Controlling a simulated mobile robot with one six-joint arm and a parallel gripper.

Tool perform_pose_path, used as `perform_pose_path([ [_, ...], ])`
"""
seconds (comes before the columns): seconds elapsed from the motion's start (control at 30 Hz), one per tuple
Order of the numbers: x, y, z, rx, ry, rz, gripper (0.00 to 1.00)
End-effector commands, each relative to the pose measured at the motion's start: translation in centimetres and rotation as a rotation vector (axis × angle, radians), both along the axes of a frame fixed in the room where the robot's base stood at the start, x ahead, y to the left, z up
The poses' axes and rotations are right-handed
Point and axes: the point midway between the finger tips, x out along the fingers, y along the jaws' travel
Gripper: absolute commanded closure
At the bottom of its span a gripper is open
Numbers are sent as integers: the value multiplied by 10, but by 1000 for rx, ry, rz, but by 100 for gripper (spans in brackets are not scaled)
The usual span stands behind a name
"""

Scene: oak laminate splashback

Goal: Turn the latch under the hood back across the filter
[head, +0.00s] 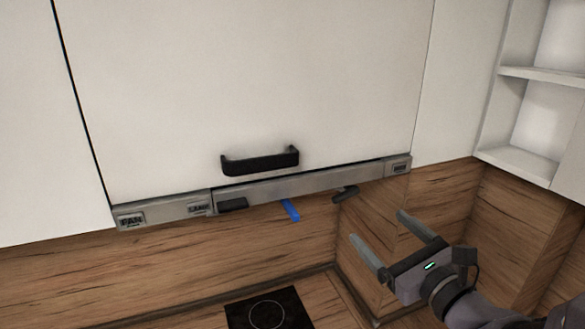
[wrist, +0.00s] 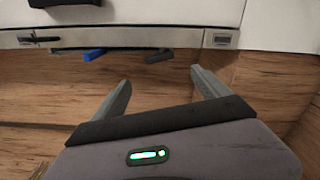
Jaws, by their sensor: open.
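The hood (head: 300,185) is a slim grey metal strip under the white cabinet; it also shows in the wrist view (wrist: 130,38). A short blue lever (head: 290,210) hangs below its edge, and it shows in the wrist view (wrist: 93,54). Dark lever-like pieces sit on either side of it, one at the left (head: 232,205) and one at the right (head: 346,193). I cannot tell for sure which of these is the latch. The filter is hidden under the hood. My gripper (head: 377,226) is open and empty, below and right of the levers, touching none of them.
A black handle (head: 260,161) sticks out from the cabinet door (head: 250,80) above the hood. The wood splashback (head: 200,260) lies behind. A black hob (head: 268,310) is below. White open shelves (head: 540,125) stand at the right. The space between my gripper and the hood looks clear.

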Motion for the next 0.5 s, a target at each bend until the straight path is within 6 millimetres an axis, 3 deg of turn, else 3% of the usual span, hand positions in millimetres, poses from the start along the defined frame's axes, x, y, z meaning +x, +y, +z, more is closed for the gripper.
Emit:
perform_pose_path([
  [0.03,15,7,8,3,3,8,15],
  [0.23,68,24,2,-1,1,6,15],
  [0.5,105,35,1,-3,0,3,15],
])
